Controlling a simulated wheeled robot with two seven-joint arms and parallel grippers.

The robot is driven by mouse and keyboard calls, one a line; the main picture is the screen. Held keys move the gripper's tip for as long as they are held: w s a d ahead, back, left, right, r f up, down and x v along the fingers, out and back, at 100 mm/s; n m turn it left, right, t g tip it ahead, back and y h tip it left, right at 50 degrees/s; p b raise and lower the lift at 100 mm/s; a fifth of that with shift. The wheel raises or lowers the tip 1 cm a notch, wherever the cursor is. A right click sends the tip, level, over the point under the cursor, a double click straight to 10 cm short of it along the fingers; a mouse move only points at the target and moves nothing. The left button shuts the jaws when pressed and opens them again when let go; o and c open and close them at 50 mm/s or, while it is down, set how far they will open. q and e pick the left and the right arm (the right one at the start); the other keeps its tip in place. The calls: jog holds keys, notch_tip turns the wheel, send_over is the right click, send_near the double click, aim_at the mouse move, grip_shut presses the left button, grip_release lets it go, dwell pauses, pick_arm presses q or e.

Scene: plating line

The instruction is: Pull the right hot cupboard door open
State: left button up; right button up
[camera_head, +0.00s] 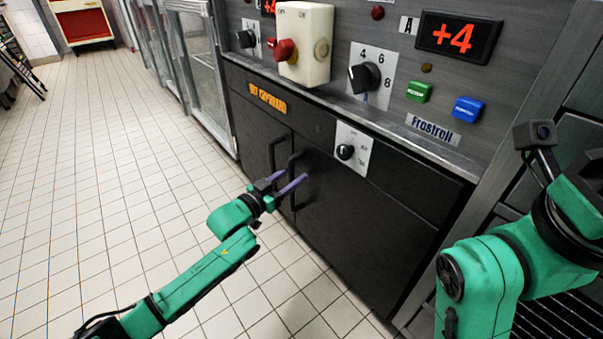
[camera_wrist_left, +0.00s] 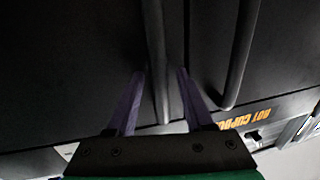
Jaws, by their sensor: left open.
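The black hot cupboard has two doors with upright bar handles side by side. The right door (camera_head: 345,215) is shut, and its handle (camera_head: 293,170) shows in the head view. My left gripper (camera_head: 295,175) is open at this handle, its purple fingers pointing at the door. In the left wrist view, which shows the label upside down, the right door's handle (camera_wrist_left: 155,50) runs between the two spread fingers (camera_wrist_left: 163,90). The left door's handle (camera_wrist_left: 240,50) is outside them. I cannot tell whether a finger touches the bar. My right gripper is out of view.
Above the doors are a dial plate (camera_head: 352,150) and a control panel (camera_head: 425,105) with knobs, buttons and a red display. Glass-fronted cabinets (camera_head: 200,60) stand to the left. The tiled floor (camera_head: 130,180) before the cupboard is clear. My right arm is at the right.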

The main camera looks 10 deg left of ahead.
pick_arm(q)
jog(key=shift+r, duration=0.1)
jog(key=shift+s, duration=0.1)
grip_shut()
dwell(1.2)
